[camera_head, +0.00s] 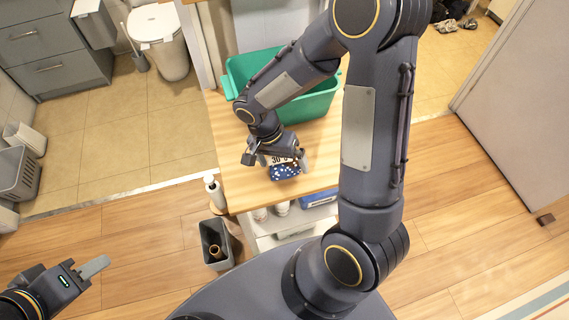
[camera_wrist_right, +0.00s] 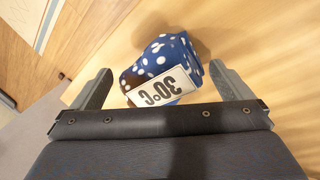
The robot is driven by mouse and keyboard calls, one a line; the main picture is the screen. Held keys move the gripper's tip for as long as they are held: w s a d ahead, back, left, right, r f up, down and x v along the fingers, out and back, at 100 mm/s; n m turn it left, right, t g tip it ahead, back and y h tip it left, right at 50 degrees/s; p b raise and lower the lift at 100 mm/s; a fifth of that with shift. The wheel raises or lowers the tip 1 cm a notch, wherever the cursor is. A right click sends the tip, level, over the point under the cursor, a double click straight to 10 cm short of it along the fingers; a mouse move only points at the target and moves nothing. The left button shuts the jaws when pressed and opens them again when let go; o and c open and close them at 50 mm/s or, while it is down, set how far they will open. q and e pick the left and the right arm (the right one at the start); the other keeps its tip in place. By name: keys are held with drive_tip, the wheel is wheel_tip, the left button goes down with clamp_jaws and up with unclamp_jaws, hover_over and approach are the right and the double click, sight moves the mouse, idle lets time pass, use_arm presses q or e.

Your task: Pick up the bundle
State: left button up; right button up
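The bundle (camera_head: 285,170) is blue cloth with white dots and a white label. It lies on the wooden table top (camera_head: 254,186), near its front edge. In the right wrist view the bundle (camera_wrist_right: 152,62) shows its label reading "30°C" and sits between the two fingers. My right gripper (camera_head: 280,161) is open around the bundle, one finger on each side; the right finger looks very close to it, and I cannot tell if they touch. My left gripper (camera_head: 96,267) is at the lower left over the floor, far from the table; its finger opening is not clear.
A green basin (camera_head: 318,104) stands on the table behind my right arm. Items sit on a shelf under the table top, including a blue box (camera_head: 318,198).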

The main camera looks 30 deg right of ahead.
drive_tip(key=c, duration=1)
drive_tip(key=shift+r, duration=0.15)
